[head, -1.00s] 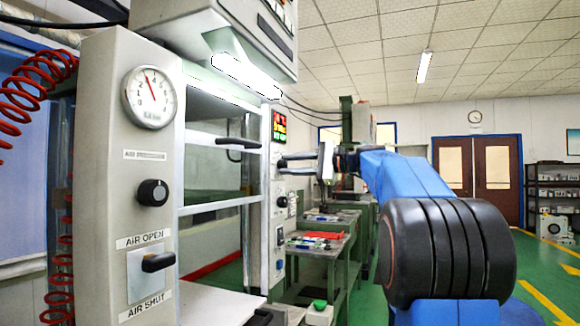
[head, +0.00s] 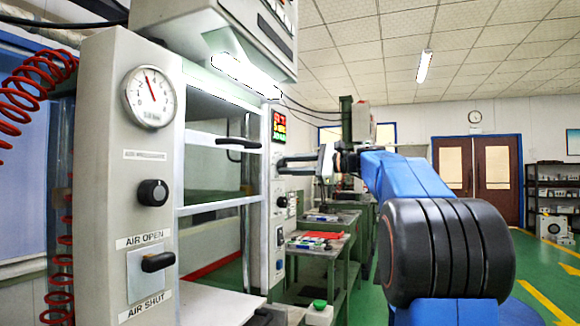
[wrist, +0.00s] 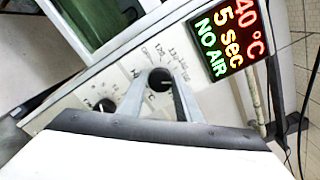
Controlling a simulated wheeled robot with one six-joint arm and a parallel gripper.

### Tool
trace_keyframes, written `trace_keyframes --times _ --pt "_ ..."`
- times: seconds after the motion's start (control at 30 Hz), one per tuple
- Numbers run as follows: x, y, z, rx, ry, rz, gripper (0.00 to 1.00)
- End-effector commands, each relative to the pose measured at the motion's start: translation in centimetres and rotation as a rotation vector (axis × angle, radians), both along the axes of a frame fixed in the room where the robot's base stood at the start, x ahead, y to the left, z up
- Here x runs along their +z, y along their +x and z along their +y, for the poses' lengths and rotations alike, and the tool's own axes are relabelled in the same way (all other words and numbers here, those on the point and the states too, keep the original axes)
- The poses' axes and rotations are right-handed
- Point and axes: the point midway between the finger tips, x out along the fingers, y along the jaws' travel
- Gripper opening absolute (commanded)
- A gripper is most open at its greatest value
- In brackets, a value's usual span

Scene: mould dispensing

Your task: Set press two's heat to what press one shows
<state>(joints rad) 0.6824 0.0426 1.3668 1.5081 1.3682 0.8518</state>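My gripper (head: 282,163) is at the narrow control panel on the far post of the near press (head: 110,230), just under its lit display (head: 279,126). In the wrist view the two fingers (wrist: 161,92) stand either side of a black dial knob (wrist: 160,79) with a printed scale, with small gaps showing; contact is not clear. The display (wrist: 228,38) reads "40 °C" in red, cut by the frame edge, "5 sec" in orange and "NO AIR" in green. A second dial (wrist: 105,105) sits to the left. No press number is readable.
The near press also has a round gauge (head: 149,96), a black knob (head: 153,192) and an air lever (head: 158,262). A bench (head: 320,246) with tools stands behind. Green floor (head: 535,265) is open to the right.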

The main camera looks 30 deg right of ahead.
Motion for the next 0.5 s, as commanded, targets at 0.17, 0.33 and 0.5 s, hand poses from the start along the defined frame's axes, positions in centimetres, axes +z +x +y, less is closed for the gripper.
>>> trace_keyframes --times 0.17,0.33,0.5 --pt "-0.05 0.03 -0.04 0.0 0.001 0.001 0.48" --pt "-0.01 0.0 -0.04 -0.001 0.0 -0.001 0.48" --pt "0.04 -0.66 -0.66 -0.003 0.001 -0.001 0.48"
